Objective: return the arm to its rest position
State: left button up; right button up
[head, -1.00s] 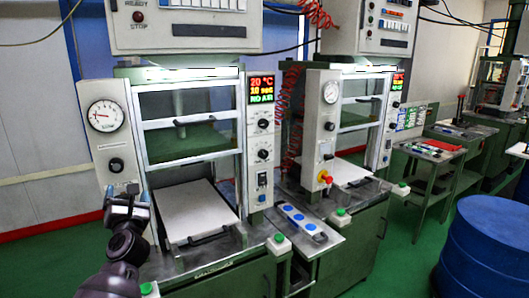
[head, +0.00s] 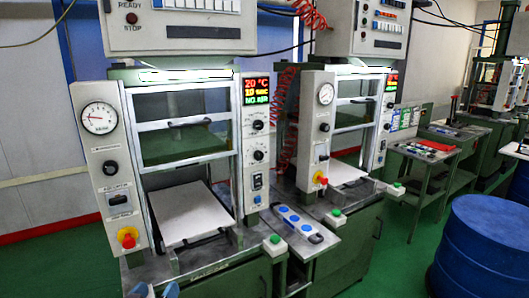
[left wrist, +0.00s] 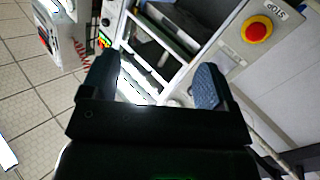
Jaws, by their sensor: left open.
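My left gripper (left wrist: 156,80) is open and empty in the left wrist view, its two dark fingers apart with a blue pad on one. In the head view only small blue tips of what looks like it show at the bottom left edge, in front of the near press. The rest of my left arm is out of the head view. The near press (head: 105,168) stands upright with its white plate (head: 190,214) lying in the lower opening. My right gripper is not in view.
A red emergency knob (head: 128,238) sits on the near press's left panel; another knob (left wrist: 257,29) shows close in the left wrist view. A second press (head: 317,130) stands to the right, with a blue barrel (head: 485,245) at the far right. Green floor (head: 395,260) lies clear between them.

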pick_arm(q)
jog(key=s+a+f+m+g+y, duration=0.1)
jog(key=s+f+g, duration=0.2)
jog(key=s+f, duration=0.5)
jog(key=s+a+f+m+g+y, duration=0.1)
jog(key=s+f+g+y, duration=0.1)
jog(key=s+f, duration=0.7)
jog(key=s, duration=0.5)
jog(key=shift+s+a+f+g, duration=0.2)
jog(key=shift+s+a+g, duration=0.1)
jog(key=shift+g, duration=0.1)
